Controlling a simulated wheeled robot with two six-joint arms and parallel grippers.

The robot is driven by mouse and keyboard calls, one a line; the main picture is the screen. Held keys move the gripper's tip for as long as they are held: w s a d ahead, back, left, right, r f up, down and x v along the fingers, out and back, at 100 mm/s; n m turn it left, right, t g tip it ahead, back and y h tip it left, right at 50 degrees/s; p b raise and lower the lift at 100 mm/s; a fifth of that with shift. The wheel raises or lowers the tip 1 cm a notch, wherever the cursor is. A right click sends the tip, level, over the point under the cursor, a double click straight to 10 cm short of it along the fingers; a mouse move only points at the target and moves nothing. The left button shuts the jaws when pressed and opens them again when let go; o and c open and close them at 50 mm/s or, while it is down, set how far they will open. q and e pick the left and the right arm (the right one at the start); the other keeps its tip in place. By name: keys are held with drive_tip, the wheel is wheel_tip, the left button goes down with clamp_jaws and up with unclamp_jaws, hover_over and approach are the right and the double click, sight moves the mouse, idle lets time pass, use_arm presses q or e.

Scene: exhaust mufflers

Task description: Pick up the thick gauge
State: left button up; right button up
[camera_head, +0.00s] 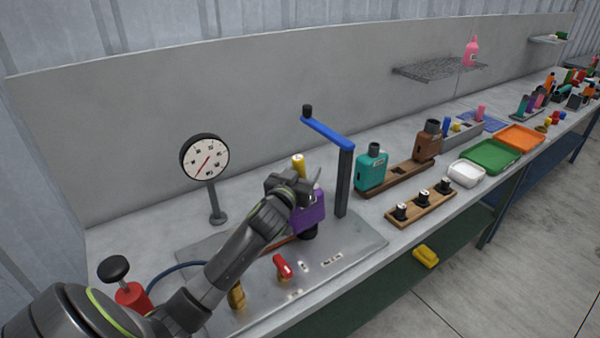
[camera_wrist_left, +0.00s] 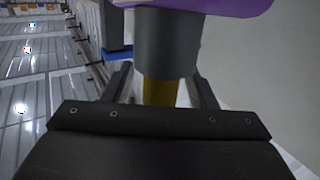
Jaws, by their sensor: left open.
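A wooden rack (camera_head: 421,208) on the bench holds three small black pieces with white tops, at left (camera_head: 400,211), middle (camera_head: 422,197) and right (camera_head: 445,186). They may be gauges; I cannot tell which is the thick one. My left gripper (camera_head: 304,184) is away from them, at the purple muffler (camera_head: 309,214) on the metal plate. The yellow piece (camera_head: 298,164) stands at the top of this muffler. In the left wrist view my open fingers (camera_wrist_left: 163,88) are on either side of the yellow piece (camera_wrist_left: 160,92), beside the grey neck (camera_wrist_left: 167,45). Contact is unclear.
A round dial (camera_head: 205,158) stands on a post behind the plate (camera_head: 340,255). A dark post with a blue arm (camera_head: 328,134) rises right beside my gripper. Teal (camera_head: 371,170) and brown (camera_head: 427,140) mufflers stand farther right. White, green and orange trays lie beyond.

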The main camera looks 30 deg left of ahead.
use_arm(q)
drive_tip(key=shift+w, duration=0.2)
drive_tip(key=shift+c, duration=0.4)
drive_tip(key=c, duration=0.9)
clamp_jaws()
drive_tip(key=shift+r, duration=0.1)
